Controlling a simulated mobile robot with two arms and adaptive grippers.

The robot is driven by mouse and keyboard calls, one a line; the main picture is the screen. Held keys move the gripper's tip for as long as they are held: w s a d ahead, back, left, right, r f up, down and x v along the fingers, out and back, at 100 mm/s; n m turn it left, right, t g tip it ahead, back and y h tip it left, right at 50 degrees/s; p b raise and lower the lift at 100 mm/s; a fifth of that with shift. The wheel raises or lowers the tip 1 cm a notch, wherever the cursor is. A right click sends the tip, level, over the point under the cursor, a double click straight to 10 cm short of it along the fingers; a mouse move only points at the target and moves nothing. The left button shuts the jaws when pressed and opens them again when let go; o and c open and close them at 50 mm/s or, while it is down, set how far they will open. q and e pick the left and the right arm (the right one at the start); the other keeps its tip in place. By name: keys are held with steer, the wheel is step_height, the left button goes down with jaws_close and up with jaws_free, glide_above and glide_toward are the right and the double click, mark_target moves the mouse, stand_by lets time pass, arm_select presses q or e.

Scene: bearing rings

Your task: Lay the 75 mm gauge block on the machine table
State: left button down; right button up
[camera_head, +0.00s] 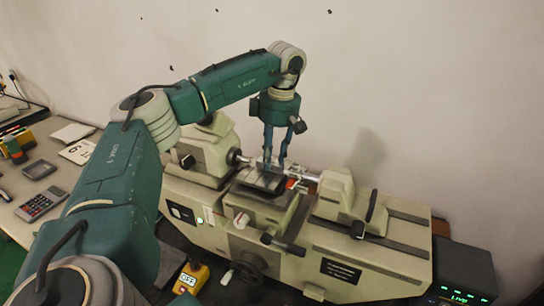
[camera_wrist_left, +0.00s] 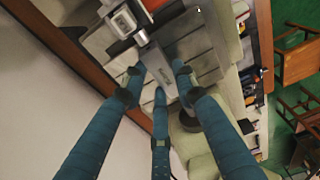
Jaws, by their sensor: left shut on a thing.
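My left gripper (camera_head: 275,165) reaches down from above over the middle of the grey machine. Its blue fingers are shut on the gauge block, a slim grey metal bar. In the left wrist view the gauge block (camera_wrist_left: 159,68) lies between the fingertips (camera_wrist_left: 159,84), with a small dark marking on its face. I cannot tell whether the block touches the table. The fingers hide much of the block in the head view. My right gripper is not in view.
The headstock (camera_head: 207,150) stands left of the table and the tailstock (camera_head: 340,190) right of it. A bench with a calculator (camera_head: 41,203) is at far left.

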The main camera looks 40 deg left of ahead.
arm_select(q)
steer(key=shift+f, duration=0.25)
steer(key=c, duration=1.3)
jaws_free()
steer(key=shift+r, duration=4.25)
steer(key=shift+f, duration=0.1)
